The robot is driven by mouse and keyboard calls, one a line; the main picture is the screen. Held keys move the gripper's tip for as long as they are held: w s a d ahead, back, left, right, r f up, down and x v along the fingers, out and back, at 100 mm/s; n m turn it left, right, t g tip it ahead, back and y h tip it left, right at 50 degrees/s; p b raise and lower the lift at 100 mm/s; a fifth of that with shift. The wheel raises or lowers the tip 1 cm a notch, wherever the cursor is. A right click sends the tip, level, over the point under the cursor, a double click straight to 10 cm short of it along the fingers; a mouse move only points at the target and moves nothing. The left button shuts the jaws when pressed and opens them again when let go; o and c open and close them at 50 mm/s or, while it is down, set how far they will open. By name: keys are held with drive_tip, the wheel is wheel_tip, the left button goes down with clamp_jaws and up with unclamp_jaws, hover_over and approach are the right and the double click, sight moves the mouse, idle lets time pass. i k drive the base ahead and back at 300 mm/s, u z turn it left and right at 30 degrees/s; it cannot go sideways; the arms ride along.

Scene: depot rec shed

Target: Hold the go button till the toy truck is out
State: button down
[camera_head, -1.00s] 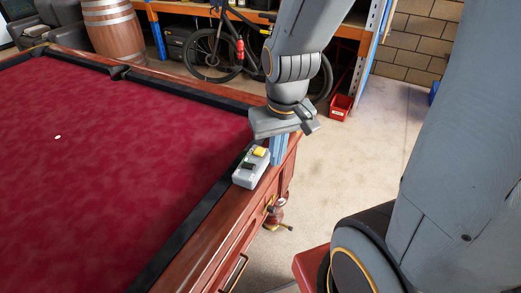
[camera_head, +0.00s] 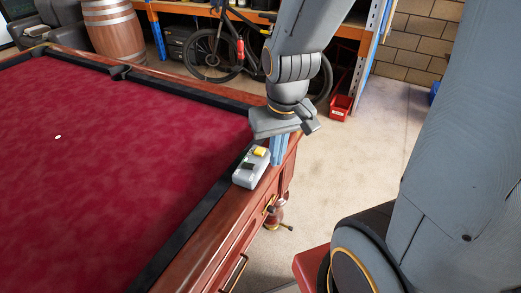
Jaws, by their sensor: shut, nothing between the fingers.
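A small grey control box (camera_head: 243,180) sits on the wooden rail at the corner of the pool table. It has a yellow button (camera_head: 260,151) at its far end and a black button (camera_head: 249,166) nearer the middle. No lettering is readable, so I cannot tell which is the go button. My gripper (camera_head: 277,160) points down just right of the yellow button, its blue fingers shut and empty. I cannot tell whether the fingers touch the box. No toy truck is in view.
The pool table's red cloth (camera_head: 110,150) fills the left, with a small white object (camera_head: 58,137) on it. Behind stand a barrel (camera_head: 112,28), a bicycle (camera_head: 205,55) and orange shelving (camera_head: 345,30). A red bin (camera_head: 341,108) is on the floor. Open floor lies right of the table.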

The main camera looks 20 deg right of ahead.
sight(259, 151)
drive_tip(key=z, duration=1.5)
drive_tip(key=k, duration=0.55)
drive_tip(key=u, duration=0.6)
